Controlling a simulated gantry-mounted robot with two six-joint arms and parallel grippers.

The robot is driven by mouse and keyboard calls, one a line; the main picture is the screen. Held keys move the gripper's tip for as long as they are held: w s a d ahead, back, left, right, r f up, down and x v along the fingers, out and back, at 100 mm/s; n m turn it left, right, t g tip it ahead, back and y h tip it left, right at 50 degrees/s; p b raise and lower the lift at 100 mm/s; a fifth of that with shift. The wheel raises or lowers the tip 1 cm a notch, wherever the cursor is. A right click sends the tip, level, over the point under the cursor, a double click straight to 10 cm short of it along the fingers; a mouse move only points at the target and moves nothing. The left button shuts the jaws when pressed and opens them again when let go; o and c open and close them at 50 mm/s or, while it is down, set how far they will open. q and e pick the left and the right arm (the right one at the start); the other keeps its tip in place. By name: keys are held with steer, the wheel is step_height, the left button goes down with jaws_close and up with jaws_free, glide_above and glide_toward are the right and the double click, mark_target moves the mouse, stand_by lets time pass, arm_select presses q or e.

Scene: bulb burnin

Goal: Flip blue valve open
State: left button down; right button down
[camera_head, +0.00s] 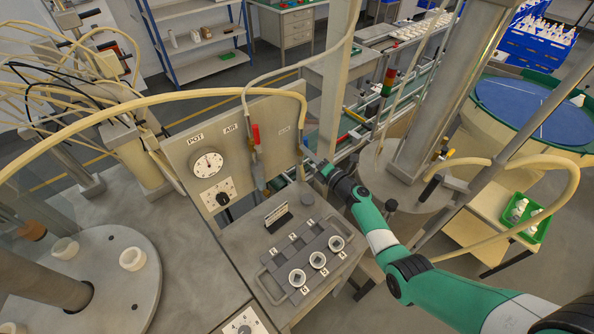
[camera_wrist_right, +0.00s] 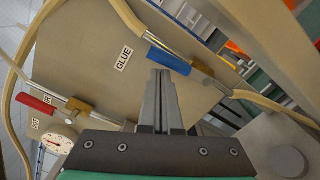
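The blue valve handle (camera_wrist_right: 168,62) shows in the right wrist view, lying at a slant close along its metal pipe beside the GLUE label (camera_wrist_right: 123,58) on the beige panel. My right gripper (camera_wrist_right: 160,75) has its two fingers together, with the tips just below the blue handle; I cannot tell whether they touch it. Nothing shows between the fingers. In the head view my right gripper (camera_head: 313,168) is at the right edge of the panel (camera_head: 181,151), and the blue handle cannot be made out clearly there. My left gripper is not in view.
A red valve handle (camera_head: 256,134) is on the panel's AIR pipe, left of the gripper. A POT gauge (camera_head: 208,164) is further left. Beige hoses arch over the panel. Below stands a grey tray (camera_head: 270,284) with several sockets. A metal post rises close to the gripper.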

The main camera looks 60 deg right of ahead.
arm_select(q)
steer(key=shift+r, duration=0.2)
arm_select(e)
steer(key=shift+s+d+r, duration=0.1)
steer(key=shift+d+r, duration=0.05)
steer(key=shift+d, duration=0.15)
steer(key=shift+a, duration=0.1)
stand_by(0.3)
